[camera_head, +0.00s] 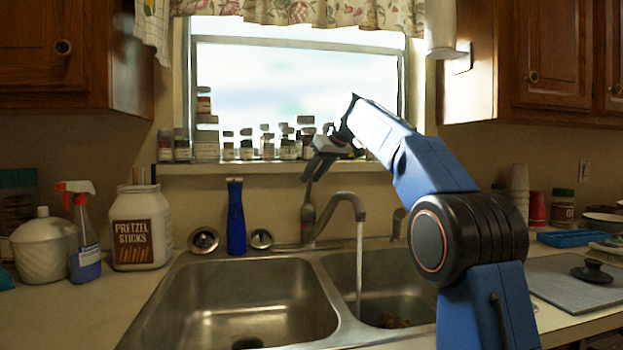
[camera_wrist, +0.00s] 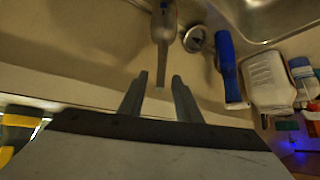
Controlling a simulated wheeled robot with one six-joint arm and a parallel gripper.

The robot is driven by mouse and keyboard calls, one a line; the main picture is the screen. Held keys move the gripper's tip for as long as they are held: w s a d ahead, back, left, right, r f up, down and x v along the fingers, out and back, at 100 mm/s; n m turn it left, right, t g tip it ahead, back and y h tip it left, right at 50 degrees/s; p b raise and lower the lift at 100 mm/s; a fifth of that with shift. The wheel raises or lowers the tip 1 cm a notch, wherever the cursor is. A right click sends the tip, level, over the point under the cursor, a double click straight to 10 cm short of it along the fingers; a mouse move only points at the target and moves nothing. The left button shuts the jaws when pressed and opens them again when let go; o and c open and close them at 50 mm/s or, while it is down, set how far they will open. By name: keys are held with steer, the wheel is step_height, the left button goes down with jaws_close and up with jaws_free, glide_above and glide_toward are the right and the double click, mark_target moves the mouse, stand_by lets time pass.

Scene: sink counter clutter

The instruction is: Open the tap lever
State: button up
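The grey metal tap (camera_head: 343,203) stands behind the double sink, its spout over the right basin. A stream of water (camera_head: 359,265) runs from the spout. The tap lever (camera_head: 308,202) points upward from the tap body; its upper end is partly hidden by my gripper (camera_head: 314,168), which is just above it. In the wrist view the lever (camera_wrist: 162,50) reaches down from the top edge, its end between my fingertips (camera_wrist: 160,76). The fingers are apart, with gaps on both sides of the lever. I cannot tell whether either touches it.
A blue bottle (camera_head: 236,217) stands left of the tap, near two round metal strainers. Small jars (camera_head: 247,149) line the windowsill behind my gripper. A pretzel jar (camera_head: 141,228) and a spray bottle (camera_head: 84,240) stand at left. The left basin (camera_head: 240,305) is clear.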

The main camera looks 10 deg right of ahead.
steer(key=v, duration=1.6)
steer(key=shift+s+d, duration=0.1)
